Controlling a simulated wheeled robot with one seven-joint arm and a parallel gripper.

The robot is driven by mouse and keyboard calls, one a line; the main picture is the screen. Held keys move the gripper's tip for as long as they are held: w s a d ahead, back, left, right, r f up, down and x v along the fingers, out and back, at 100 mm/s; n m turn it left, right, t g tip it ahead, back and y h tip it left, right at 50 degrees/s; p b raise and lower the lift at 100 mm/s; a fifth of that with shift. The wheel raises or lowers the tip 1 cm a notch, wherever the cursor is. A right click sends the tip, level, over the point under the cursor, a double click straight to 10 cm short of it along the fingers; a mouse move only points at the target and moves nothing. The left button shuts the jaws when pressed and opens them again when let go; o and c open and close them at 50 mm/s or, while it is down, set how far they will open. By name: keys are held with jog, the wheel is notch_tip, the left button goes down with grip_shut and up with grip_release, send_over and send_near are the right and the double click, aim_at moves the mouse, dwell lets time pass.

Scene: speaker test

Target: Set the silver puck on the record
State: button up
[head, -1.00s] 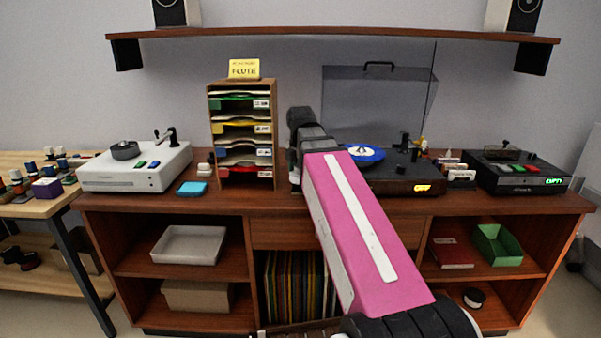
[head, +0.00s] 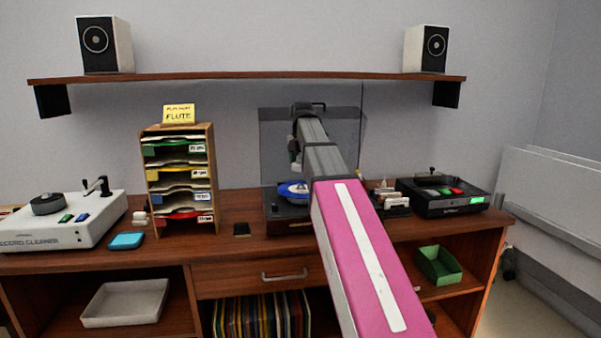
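The record (head: 292,190) shows as a blue disc with a pale middle on the dark turntable (head: 287,212) at the centre of the counter. My arm hides its right side. My gripper (head: 295,160) is at the far end of my pink arm, in front of the clear raised lid and seemingly above the record. Its fingers are too small and hidden to show whether they are open or hold anything. I cannot make out a silver puck. A dark grey round piece (head: 47,204) sits on the white record cleaner (head: 65,228) at the left.
A wooden sorter (head: 180,178) with a yellow "FLUTE" sign (head: 179,115) stands left of the turntable. A black device (head: 443,196) with a green display is at the right. A shelf (head: 245,77) with two speakers hangs above. Counter between sorter and turntable is mostly clear.

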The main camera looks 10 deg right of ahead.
jog(key=shift+d+f, duration=0.1)
jog(key=shift+f, duration=2.15)
jog(key=shift+f, duration=1.4)
dwell(0.4)
jog(key=o, duration=1.1)
jog(key=shift+o, duration=0.4)
jog(key=shift+r, duration=2.5)
